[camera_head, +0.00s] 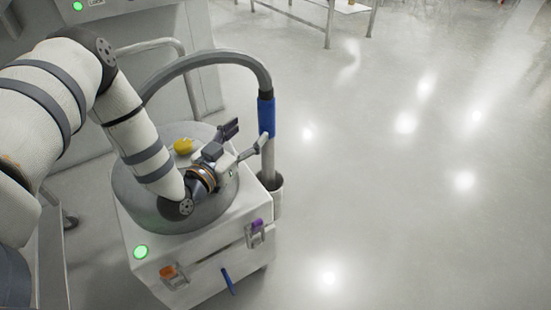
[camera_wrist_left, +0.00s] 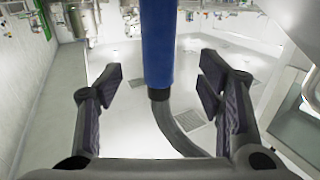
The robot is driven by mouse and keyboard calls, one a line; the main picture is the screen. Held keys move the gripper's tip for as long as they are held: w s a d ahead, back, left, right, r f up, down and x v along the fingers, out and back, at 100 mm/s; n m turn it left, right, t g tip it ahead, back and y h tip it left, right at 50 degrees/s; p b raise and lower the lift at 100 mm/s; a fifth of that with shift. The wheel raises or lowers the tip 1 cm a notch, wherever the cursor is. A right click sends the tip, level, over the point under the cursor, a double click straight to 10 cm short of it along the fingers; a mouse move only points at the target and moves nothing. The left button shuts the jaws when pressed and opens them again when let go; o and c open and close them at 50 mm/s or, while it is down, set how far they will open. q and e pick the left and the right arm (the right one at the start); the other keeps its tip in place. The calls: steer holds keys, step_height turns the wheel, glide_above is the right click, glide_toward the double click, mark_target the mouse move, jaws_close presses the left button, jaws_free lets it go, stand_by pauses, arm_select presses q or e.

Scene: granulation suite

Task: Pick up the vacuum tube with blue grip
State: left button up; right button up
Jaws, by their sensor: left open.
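The vacuum tube is a grey hose (camera_head: 208,59) that arches over the machine and runs down its right side. Its blue grip (camera_head: 266,117) is upright on the descending part. My left gripper (camera_head: 249,138) is open beside the grip, near its lower end. In the left wrist view the blue grip (camera_wrist_left: 157,45) stands between the two spread fingers of my left gripper (camera_wrist_left: 155,90), and the grey hose bends away from the grip's black end. I cannot tell whether any finger touches it. My right gripper is not in view.
A white machine (camera_head: 205,278) with a grey round lid (camera_head: 150,210) stands under my left arm. A yellow knob (camera_head: 183,146) is on the lid. A grey cup (camera_head: 275,195) surrounds the tube's lower end. The floor to the right is clear.

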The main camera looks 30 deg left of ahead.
mark_target(262, 121)
arm_select(q)
steer(key=w, duration=0.3)
steer(key=w+b, duration=0.1)
steer(key=w, duration=0.5)
steer(key=shift+w+a+f, duration=0.1)
steer(key=shift+a+f, duration=0.1)
steer(key=shift+f, duration=0.15)
steer(key=shift+r, duration=0.1)
steer(key=c, duration=1.2)
